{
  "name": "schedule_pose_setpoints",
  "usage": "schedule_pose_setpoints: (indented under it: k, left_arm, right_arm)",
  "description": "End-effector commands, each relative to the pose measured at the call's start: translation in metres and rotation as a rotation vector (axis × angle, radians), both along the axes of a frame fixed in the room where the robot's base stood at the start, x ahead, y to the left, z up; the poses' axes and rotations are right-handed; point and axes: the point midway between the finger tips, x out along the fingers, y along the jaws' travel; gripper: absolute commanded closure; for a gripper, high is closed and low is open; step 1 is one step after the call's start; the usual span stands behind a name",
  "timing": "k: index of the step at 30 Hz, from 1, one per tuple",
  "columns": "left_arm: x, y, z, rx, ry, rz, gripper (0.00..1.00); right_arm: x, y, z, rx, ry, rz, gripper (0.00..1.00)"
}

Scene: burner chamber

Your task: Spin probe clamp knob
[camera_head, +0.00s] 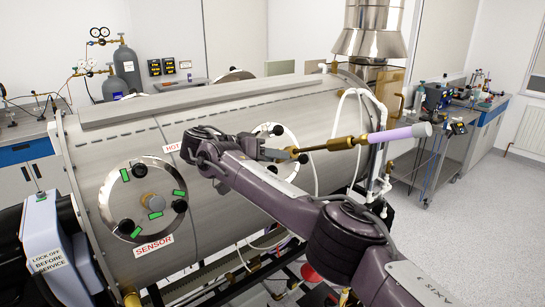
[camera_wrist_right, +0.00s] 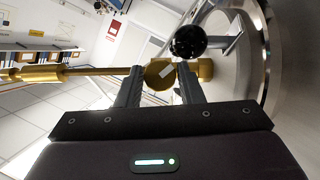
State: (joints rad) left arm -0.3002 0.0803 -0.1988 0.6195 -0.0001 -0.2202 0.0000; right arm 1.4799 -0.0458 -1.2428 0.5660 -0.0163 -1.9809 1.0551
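The round brass probe clamp knob (camera_wrist_right: 159,74), with a white mark on its face, shows in the right wrist view. It lies between the two fingers of my right gripper (camera_wrist_right: 160,78), very close to both; whether they touch it is unclear. In the head view my right gripper (camera_head: 282,155) is at the chamber's second port (camera_head: 275,137), and the arm hides much of that port. The brass probe rod (camera_head: 335,144) extends from there to a lilac sleeve with a grey end (camera_head: 400,133). My left gripper is not in view.
The large steel chamber (camera_head: 120,115) fills the middle. Its sensor port (camera_head: 150,200) has black knobs and green marks. A white hose (camera_head: 336,120) hangs near the probe. A black ball knob (camera_wrist_right: 188,42) is just beyond my right fingers. A lockout box (camera_head: 45,245) stands at left.

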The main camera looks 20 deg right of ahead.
Motion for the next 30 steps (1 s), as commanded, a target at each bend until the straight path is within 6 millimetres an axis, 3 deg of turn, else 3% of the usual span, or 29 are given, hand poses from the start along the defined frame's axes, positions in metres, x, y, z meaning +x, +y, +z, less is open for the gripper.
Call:
schedule_pose_setpoints:
  k: [4, 14, 23, 30]
  left_arm:
    - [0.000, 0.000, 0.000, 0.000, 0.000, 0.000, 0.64]
    - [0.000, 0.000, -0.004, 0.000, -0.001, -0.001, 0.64]
    - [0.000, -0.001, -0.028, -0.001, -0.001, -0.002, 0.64]
    - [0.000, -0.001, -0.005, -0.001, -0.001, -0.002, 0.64]
  right_arm:
    - [0.000, 0.000, 0.000, 0.000, -0.001, 0.000, 0.49]
    - [-0.001, 0.005, 0.000, 0.001, -0.002, 0.002, 0.49]
    - [-0.009, 0.049, 0.013, 0.001, -0.003, 0.001, 0.49]
    - [-0.011, 0.065, 0.026, 0.001, 0.002, -0.001, 0.49]
